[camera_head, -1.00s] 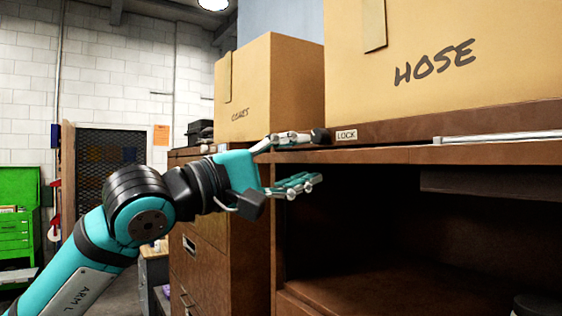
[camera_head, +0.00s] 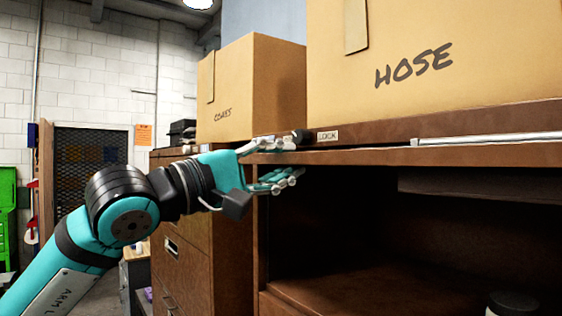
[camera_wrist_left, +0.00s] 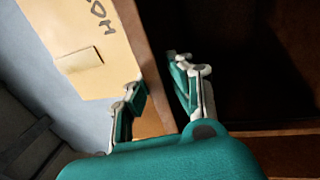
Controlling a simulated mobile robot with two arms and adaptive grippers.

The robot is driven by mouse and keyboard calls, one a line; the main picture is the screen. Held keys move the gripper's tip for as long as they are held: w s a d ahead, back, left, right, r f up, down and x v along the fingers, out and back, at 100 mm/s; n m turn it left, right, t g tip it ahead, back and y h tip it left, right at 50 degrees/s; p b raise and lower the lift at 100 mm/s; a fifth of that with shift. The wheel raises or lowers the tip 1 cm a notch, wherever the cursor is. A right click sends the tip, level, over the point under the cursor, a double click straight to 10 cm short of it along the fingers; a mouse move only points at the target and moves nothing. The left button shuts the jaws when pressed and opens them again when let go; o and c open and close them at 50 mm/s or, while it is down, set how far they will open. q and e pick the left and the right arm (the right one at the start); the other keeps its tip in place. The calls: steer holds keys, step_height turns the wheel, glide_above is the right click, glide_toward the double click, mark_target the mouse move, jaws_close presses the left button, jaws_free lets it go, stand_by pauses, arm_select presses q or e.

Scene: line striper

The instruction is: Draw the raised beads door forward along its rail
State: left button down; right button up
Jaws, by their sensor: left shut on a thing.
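The raised beads door (camera_head: 420,156) appears as a brown edge along the top of the cabinet's open dark compartment, level and tucked mostly inside. My left gripper (camera_head: 280,160) is at the door's left end, one finger above its front edge and one below, shut on it. In the left wrist view the brown edge (camera_wrist_left: 152,95) runs between the two fingers of the gripper (camera_wrist_left: 158,92). Most of the door's panel and its rail are hidden inside the cabinet. My right gripper is not in view.
A HOSE box (camera_head: 430,75) and a second box (camera_head: 232,95) stand on top of the cabinets. A LOCK label (camera_head: 327,135) and a pale handle bar (camera_head: 487,139) are just above the door edge. A dark-lidded jar (camera_head: 512,302) is at lower right.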

arm_select(q)
steer(key=shift+s+a+f+b, duration=0.1)
steer(key=shift+s+a+b, duration=0.2)
steer(key=shift+a+b, duration=0.15)
steer(key=r+b+v, duration=0.1)
steer(key=b+v, duration=0.1)
steer(key=v, duration=0.4)
steer(key=shift+r, duration=0.4)
steer(key=shift+s+a, duration=0.15)
steer(key=shift+a, duration=0.05)
steer(key=r+b+v, duration=0.1)
steer(key=b+v, duration=0.1)
steer(key=v, duration=0.4)
steer(key=shift+s+a, duration=0.25)
steer(key=shift+a, duration=0.1)
steer(key=shift+r, duration=0.1)
steer(key=shift+a, duration=0.1)
